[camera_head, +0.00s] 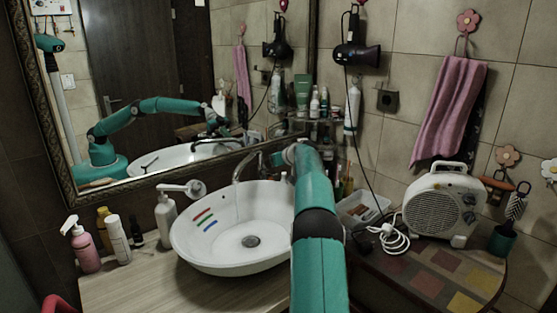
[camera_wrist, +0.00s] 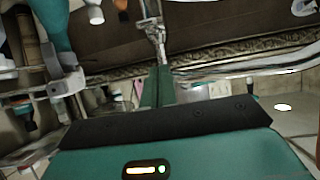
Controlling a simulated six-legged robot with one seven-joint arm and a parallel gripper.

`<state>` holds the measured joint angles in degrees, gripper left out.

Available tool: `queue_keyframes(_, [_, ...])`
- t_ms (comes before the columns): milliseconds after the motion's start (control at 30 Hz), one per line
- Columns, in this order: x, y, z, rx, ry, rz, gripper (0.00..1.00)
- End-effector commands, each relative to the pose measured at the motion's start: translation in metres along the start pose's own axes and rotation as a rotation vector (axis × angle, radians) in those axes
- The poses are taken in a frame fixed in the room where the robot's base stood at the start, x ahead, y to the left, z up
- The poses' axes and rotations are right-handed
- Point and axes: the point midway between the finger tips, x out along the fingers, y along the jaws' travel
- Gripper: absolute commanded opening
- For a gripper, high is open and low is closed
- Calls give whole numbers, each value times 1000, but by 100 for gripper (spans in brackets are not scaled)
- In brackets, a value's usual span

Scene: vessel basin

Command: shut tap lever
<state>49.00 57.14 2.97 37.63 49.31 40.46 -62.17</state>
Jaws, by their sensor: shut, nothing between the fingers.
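The chrome tap (camera_head: 243,165) stands at the back of the white basin (camera_head: 200,258), its spout curving over the bowl. A thin pale streak, seemingly water, hangs below the spout. My arm reaches up to the tap's right side and covers that area, so I cannot make out the lever in the head view. The end of my arm is by the tap base, and the fingers are hidden there. In the wrist view my gripper (camera_wrist: 157,88) shows as narrow green fingers, shut and empty. I cannot tell whether they touch the lever.
A framed mirror (camera_head: 150,85) rises behind the basin. A soap pump (camera_head: 166,220) and a pink bottle (camera_head: 83,248) stand left. A plastic tray (camera_head: 361,211), a white cable (camera_head: 392,238) and a fan heater (camera_head: 440,207) stand right. A hair dryer (camera_head: 357,52) hangs above.

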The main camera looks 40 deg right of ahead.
Motion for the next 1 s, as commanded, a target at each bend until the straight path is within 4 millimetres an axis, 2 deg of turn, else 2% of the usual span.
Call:
queue_keyframes(300, [6,1,30,5,-2,0,0])
queue_keyframes(767, [8,1,37,2,-1,1,0])
queue_keyframes(1000, [10,2,58,5,-3,1,0])
